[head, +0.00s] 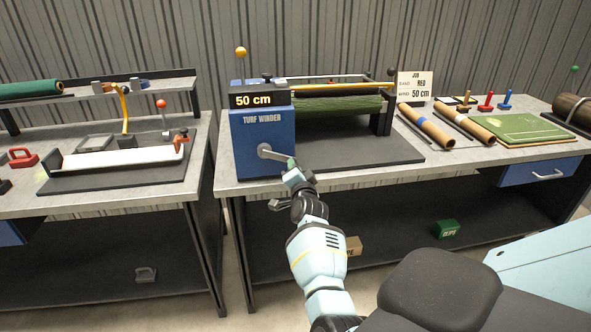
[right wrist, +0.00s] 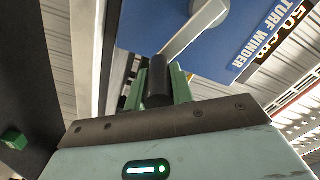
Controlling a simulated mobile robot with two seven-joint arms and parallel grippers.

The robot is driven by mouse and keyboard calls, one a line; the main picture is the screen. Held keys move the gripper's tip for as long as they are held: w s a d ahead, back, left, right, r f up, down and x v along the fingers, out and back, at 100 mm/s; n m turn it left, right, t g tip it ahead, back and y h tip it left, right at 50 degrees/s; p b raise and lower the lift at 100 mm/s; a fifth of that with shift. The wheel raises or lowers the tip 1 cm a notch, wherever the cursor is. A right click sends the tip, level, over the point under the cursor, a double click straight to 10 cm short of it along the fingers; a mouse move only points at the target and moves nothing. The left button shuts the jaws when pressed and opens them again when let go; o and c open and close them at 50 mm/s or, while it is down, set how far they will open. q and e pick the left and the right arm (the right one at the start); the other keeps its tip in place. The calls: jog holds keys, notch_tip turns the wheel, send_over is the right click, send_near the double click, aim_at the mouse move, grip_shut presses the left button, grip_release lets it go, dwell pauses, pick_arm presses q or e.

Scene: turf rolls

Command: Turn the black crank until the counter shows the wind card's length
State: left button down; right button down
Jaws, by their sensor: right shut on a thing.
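The blue turf winder (head: 262,140) stands on the right-hand bench. Its counter (head: 253,100) reads "50 cm". The job card (head: 414,86) behind it shows "RED" and a wind length of "50 cm". The crank (head: 270,153) has a grey arm on the winder's front, pointing right and slightly down in the head view. My right gripper (head: 290,166) is shut on the crank's black grip, which shows between green fingers in the right wrist view (right wrist: 157,80). Green turf (head: 335,104) is wound on the roller. My left gripper is out of view.
Two brown tubes (head: 425,125) with coloured bands lie right of the winder, then stamps (head: 486,102) and a green mat (head: 530,129). A cutting station (head: 115,165) stands on the left bench. A gap separates the benches.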

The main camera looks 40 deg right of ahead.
jog(key=c, duration=1.2)
grip_release()
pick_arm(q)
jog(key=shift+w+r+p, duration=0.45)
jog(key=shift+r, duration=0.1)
pick_arm(e)
jog(key=v, duration=0.8)
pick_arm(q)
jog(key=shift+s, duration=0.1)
